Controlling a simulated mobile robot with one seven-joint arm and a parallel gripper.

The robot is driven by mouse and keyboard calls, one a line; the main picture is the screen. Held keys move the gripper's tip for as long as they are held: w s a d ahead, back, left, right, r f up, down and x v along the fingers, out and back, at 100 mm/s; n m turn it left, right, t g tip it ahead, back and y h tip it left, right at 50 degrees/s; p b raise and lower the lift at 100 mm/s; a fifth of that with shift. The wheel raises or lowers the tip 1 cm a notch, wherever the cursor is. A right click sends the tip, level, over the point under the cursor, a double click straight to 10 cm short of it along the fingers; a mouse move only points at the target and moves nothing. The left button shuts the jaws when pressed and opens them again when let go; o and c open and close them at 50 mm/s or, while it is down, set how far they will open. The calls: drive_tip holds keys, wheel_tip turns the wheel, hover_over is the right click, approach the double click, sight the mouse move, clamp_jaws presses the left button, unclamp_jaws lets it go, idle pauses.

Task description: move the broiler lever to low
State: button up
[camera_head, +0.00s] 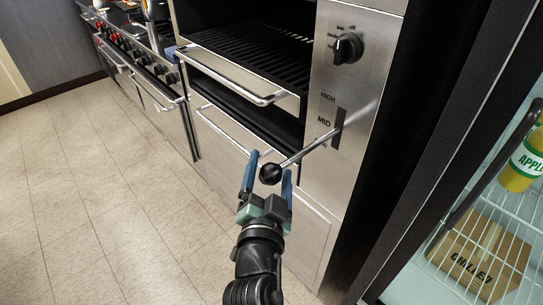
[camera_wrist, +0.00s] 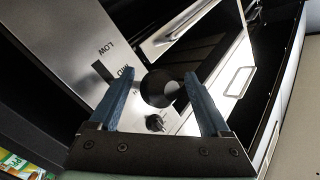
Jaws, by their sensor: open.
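The broiler lever is a thin metal rod (camera_head: 312,147) with a black ball knob (camera_head: 270,174). It sticks out from a dark vertical slot (camera_head: 341,122) in the steel broiler panel (camera_head: 368,85). HIGH and MID labels show beside the slot; the rod partly covers the lowest label. The rod meets the slot near its middle, around MID. My gripper (camera_head: 270,164) is open, its two blue fingers on either side of the knob. In the wrist view the knob (camera_wrist: 158,88) sits between the spread fingers, with a visible gap on the left; contact on the right is unclear.
A black rotary dial (camera_head: 347,47) sits above the slot. Left of the panel are the broiler rack (camera_head: 262,50) and a drawer handle (camera_head: 240,88). An open-fronted fridge with wire shelves (camera_head: 490,262) stands at right. The tiled floor (camera_head: 100,200) at left is clear.

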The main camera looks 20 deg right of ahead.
drive_tip(key=shift+x, duration=1.25)
drive_tip(key=shift+c, duration=0.3)
clamp_jaws()
